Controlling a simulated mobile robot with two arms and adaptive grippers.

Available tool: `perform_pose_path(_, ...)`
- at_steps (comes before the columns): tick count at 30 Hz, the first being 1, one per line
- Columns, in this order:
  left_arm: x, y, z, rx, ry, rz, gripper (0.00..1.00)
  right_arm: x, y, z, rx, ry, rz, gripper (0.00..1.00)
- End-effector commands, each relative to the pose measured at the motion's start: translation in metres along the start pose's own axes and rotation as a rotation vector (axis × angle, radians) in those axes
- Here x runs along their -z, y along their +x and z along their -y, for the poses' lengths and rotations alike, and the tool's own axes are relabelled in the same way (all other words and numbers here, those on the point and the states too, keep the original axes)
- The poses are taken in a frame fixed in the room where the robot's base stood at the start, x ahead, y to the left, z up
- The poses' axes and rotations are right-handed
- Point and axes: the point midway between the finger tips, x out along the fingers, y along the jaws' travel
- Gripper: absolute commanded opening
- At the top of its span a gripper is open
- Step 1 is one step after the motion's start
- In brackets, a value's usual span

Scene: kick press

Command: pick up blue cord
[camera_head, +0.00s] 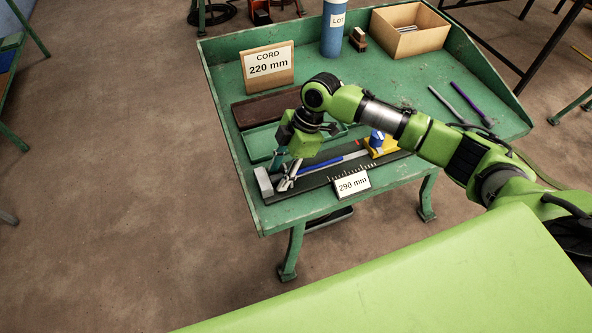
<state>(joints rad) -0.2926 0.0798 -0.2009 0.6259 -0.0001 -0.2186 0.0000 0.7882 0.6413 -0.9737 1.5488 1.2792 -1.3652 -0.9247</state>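The blue cord (337,160) lies along a dark measuring board (318,179) on the green bench. Its right part runs toward a yellow block with a blue knob (379,145). My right gripper (286,184) points down at the left part of the board, at the cord's left end. Its fingers overlap that end in the picture, and I cannot tell whether they are closed on it. My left gripper is not in view.
A "CORD 220 mm" sign (268,65) stands behind a brown strip and a green tray (262,145). A blue cylinder (332,28) and wooden box (409,30) stand at the back; purple and grey rods (471,103) lie right.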

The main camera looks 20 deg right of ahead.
Motion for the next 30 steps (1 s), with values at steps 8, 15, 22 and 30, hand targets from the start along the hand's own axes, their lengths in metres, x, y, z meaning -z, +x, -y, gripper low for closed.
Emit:
perform_pose_path(8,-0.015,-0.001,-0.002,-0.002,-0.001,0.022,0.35,-0.001,0.004,0.000,0.000,0.001,0.001,0.36)
perform_pose_path(15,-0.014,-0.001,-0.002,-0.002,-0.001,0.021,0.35,-0.001,0.003,0.000,0.000,0.001,0.001,0.00)
perform_pose_path(22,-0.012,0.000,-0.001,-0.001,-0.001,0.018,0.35,0.000,0.002,0.000,-0.001,0.000,0.001,0.00)
perform_pose_path(30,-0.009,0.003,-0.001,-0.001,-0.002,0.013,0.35,0.015,-0.033,-0.002,-0.005,-0.002,-0.001,0.00)
